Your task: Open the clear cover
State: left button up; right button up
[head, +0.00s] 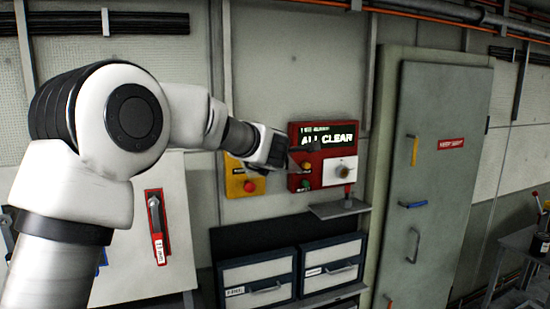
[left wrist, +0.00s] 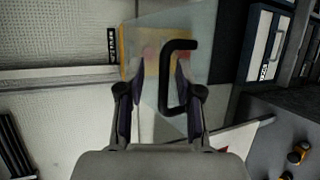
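The clear cover (left wrist: 150,95) shows in the left wrist view as a see-through pane over a yellow panel with a red button. A black C-shaped handle (left wrist: 165,78) stands on it. My left gripper (left wrist: 156,75) is open, and the handle's long bar lies between its two fingers in that view, nearer the right one. I cannot tell if a finger touches it. In the head view my left gripper (head: 280,158) is in front of the wall, above and right of the yellow panel (head: 237,176); the cover is hard to make out there. My right gripper is out of view.
A red box (head: 322,155) with an "ALL CLEAR" display is right of the gripper, with a small shelf (head: 338,209) below. Drawers (head: 258,277) stand lower down. A grey door (head: 440,180) is at right, and a white cabinet (head: 130,245) with a red-backed lever is at left.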

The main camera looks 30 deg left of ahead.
pick_arm(q)
jog(key=v, duration=0.8)
jog(key=s+d+f+m+g+h, duration=0.1)
jog(key=s+f+m+g, duration=0.3)
jog(key=f, duration=1)
jog(key=s+f+m, duration=0.2)
jog(key=f+m, duration=0.3)
jog(key=f, duration=0.9)
jog(key=s+d+f+m+g+h, duration=0.1)
jog(key=s+f+m+g, duration=0.3)
jog(key=f, duration=1)
jog(key=s+d+f+m+g+h, duration=0.1)
jog(key=s+d+f+m+g, duration=0.2)
jog(key=s+f, duration=0.5)
jog(key=s+d+f+m+h, duration=0.2)
jog(key=s+f+m, duration=0.25)
jog(key=s, duration=0.75)
jog(key=s+d+f+m+g+h, duration=0.1)
jog(key=s+d+f+m+g, duration=0.2)
jog(key=s+f, duration=0.55)
notch_tip(320, 180, down, 14)
jog(key=s+t+b, duration=0.1)
jog(key=s+b, duration=0.1)
jog(key=b, duration=1.3)
jog(key=shift+m, duration=0.45)
